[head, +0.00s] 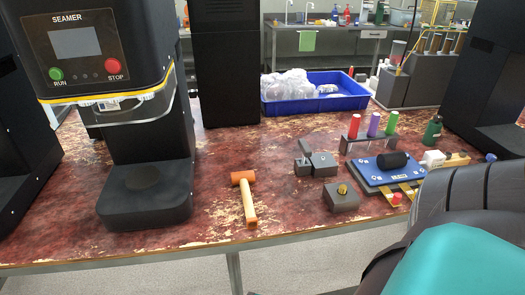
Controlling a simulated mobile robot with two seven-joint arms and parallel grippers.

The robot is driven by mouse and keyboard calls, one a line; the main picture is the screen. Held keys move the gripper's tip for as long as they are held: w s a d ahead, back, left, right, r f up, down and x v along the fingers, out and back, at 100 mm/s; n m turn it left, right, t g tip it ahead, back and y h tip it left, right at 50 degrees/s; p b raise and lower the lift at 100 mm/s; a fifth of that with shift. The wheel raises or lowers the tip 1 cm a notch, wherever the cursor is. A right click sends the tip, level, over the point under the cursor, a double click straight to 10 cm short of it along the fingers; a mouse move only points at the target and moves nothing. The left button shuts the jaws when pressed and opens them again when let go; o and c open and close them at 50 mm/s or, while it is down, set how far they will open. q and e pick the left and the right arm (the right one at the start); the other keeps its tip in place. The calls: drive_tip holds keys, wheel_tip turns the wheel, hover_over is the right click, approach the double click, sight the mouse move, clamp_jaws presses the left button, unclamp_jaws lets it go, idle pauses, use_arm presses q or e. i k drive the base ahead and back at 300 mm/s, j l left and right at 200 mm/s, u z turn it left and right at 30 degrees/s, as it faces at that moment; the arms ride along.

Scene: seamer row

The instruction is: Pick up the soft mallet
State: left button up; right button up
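The soft mallet (248,202) lies on the worn red-brown table near its front edge, in the middle of the head view. Its orange-brown head (242,178) points away from me and its pale handle, with an orange end, points toward the front edge. Nothing covers it or touches it. Neither of my grippers is in view. A large grey and teal part, which looks like my own arm, fills the lower right corner and hides the table there.
The black seamer (148,192) stands left of the mallet. Grey blocks (316,165) and a block with a brass knob (341,198) stand to its right. A blue tray (272,103) with clear plastic is behind. A blue fixture (368,174) sits farther right. Table around the mallet is clear.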

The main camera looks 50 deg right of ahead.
sight(242, 179)
drive_tip(key=i+j+z, duration=0.2)
drive_tip(key=z, duration=0.25)
drive_tip(key=i+j+z, duration=0.15)
drive_tip(key=j+z, duration=0.3)
drive_tip(key=i+j+z, duration=0.1)
drive_tip(key=j+z, duration=0.35)
drive_tip(key=j, duration=0.4)
